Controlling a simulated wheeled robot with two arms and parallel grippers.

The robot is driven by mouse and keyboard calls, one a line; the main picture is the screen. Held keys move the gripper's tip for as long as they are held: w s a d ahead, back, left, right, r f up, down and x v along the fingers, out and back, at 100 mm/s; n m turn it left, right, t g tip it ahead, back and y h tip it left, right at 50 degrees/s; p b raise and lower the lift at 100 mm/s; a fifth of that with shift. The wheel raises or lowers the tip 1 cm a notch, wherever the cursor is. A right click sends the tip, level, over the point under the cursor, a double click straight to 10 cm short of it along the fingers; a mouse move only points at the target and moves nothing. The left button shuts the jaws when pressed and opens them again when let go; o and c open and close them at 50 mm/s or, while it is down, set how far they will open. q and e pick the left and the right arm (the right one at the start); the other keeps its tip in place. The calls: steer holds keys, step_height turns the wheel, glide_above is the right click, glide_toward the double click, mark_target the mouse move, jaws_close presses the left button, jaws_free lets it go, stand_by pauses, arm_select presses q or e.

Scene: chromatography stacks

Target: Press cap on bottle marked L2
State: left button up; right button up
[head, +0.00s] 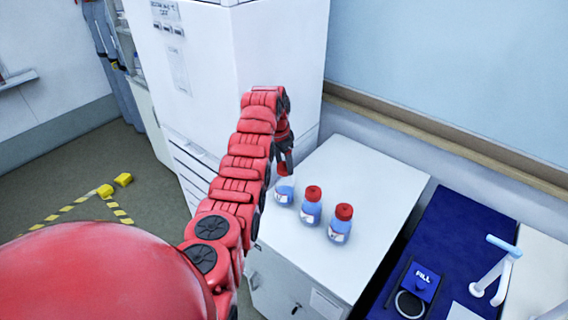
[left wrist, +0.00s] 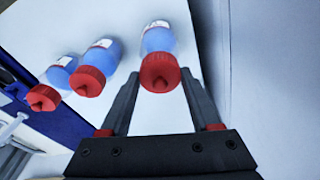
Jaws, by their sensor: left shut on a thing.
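Three bottles of blue liquid stand in a row on the white cabinet top. The leftmost bottle in the head view (head: 284,191) is under my left gripper (head: 285,170), which points down and hides its top. In the left wrist view this bottle (left wrist: 158,40) has a red cap (left wrist: 160,73) between the fingers of my left gripper (left wrist: 160,78). The gripper is shut on that cap, in line with the bottle neck; I cannot tell how firmly it sits. The middle bottle (head: 311,211) and right bottle (head: 340,230) wear red caps. Labels are too small to read. My right gripper is not in view.
The white cabinet top (head: 370,180) is clear behind the bottles. A tall white cabinet (head: 270,50) stands close to the left of my gripper. At the right is a blue surface (head: 455,235) with a "FILL" block (head: 424,283) and a white tap-like stand (head: 495,275).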

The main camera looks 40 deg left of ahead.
arm_select(q)
steer(key=shift+f+b, duration=0.2)
steer(key=shift+b, duration=0.75)
stand_by(0.9)
stand_by(0.3)
steer(key=o, duration=1.4)
steer(key=shift+r, duration=0.15)
steer(key=shift+r+b, duration=0.4)
steer(key=shift+r, duration=3)
jaws_close()
